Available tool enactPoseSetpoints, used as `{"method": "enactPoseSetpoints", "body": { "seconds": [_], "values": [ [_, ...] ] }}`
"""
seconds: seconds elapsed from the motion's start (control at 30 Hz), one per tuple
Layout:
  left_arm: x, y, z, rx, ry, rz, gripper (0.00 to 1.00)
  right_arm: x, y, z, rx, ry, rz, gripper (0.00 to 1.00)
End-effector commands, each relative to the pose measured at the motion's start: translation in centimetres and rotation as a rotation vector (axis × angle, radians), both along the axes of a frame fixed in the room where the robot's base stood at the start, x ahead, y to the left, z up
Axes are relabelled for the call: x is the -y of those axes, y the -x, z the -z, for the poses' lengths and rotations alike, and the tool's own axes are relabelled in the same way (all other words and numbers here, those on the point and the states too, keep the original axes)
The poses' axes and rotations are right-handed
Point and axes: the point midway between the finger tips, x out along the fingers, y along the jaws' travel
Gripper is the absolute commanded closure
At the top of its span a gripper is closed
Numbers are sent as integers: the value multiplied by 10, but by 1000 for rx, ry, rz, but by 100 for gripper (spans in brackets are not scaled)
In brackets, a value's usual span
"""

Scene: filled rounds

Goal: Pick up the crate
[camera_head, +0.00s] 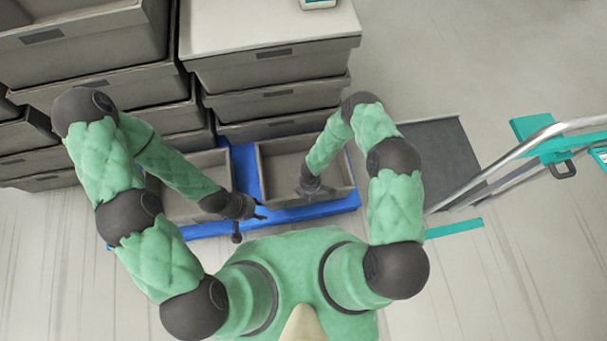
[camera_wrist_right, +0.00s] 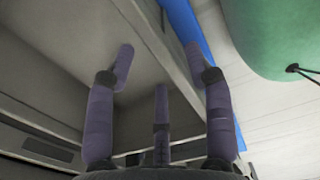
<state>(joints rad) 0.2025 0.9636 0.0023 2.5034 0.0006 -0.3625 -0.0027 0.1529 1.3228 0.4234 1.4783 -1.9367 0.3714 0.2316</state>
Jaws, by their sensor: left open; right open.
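Two open grey crates stand side by side on a blue base (camera_head: 243,170): a left crate (camera_head: 180,207) and a right crate (camera_head: 282,172). Both look empty where I can see inside; my arms hide parts of them. My left gripper (camera_head: 251,213) is open and empty, near the front between the two crates. My right gripper (camera_head: 316,187) is open over the right crate's front part. In the right wrist view, my right gripper's spread fingers (camera_wrist_right: 160,75) are beside a grey crate wall (camera_wrist_right: 160,45). I cannot tell whether they touch it.
Stacked grey crates (camera_head: 275,102) stand directly behind, with more stacks (camera_head: 90,50) at the back left. A cart with a dark platform (camera_head: 440,150), silver rails and teal parts (camera_head: 540,140) is on the right. The floor (camera_head: 480,285) at the front right is clear.

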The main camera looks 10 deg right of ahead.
Motion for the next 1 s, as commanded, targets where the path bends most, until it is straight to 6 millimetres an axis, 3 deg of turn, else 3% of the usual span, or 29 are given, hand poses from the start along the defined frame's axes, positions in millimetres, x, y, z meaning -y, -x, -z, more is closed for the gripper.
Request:
{"method": "enactPoseSetpoints", "body": {
  "seconds": [0.1,0.2,0.43,0.47,0.63,1.0],
  "values": [
    [0,0,14,0,0,0,54,0,3,22,-2,0,0,47],
    [0,0,18,0,0,0,54,0,2,31,0,0,0,47],
    [0,0,17,0,0,0,54,0,2,30,0,0,0,47],
    [0,0,17,0,0,0,54,0,2,30,0,0,0,53],
    [0,0,17,0,0,0,54,0,2,30,0,0,0,100],
    [0,0,17,0,0,0,54,1,0,29,3,1,0,100]
  ]
}}
